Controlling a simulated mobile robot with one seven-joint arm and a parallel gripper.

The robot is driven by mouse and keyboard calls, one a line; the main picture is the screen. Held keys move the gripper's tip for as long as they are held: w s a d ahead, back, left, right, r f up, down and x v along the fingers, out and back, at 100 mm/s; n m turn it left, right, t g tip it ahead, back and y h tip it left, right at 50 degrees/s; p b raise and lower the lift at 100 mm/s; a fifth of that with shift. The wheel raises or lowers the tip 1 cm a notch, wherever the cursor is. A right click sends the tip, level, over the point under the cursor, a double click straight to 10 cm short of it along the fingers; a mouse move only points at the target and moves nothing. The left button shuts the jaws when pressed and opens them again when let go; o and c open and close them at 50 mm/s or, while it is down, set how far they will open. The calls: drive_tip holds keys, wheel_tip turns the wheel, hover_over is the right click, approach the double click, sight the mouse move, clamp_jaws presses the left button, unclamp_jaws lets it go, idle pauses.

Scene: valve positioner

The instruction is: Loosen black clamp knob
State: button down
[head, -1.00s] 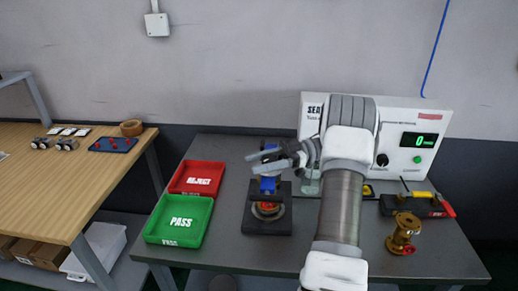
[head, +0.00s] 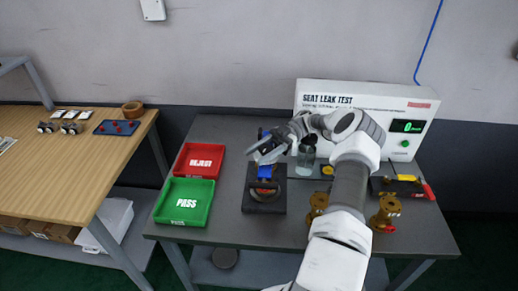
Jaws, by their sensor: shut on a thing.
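The clamp fixture stands on the grey bench, with a black base (head: 252,205) and a blue clamp (head: 265,172) above it.
A red REJECT tray (head: 199,160) and a green PASS tray (head: 184,202) lie left of the fixture. A glass jar (head: 306,158) and the leak tester (head: 366,105) stand behind. Brass valves (head: 386,212) and tools (head: 409,187) are at the right.

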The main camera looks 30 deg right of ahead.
drive_tip(key=shift+a+f, duration=0.1)
idle(0.3)
drive_tip(key=shift+c, duration=1.4)
unclamp_jaws()
drive_tip(key=m+t+b, duration=0.1)
drive_tip(key=b, duration=0.2)
drive_tip(key=shift+w+f+t, duration=0.1)
drive_tip(key=shift+f+t, duration=0.05)
drive_tip(key=shift+t, duration=0.15)
drive_tip(key=shift+b, duration=0.4)
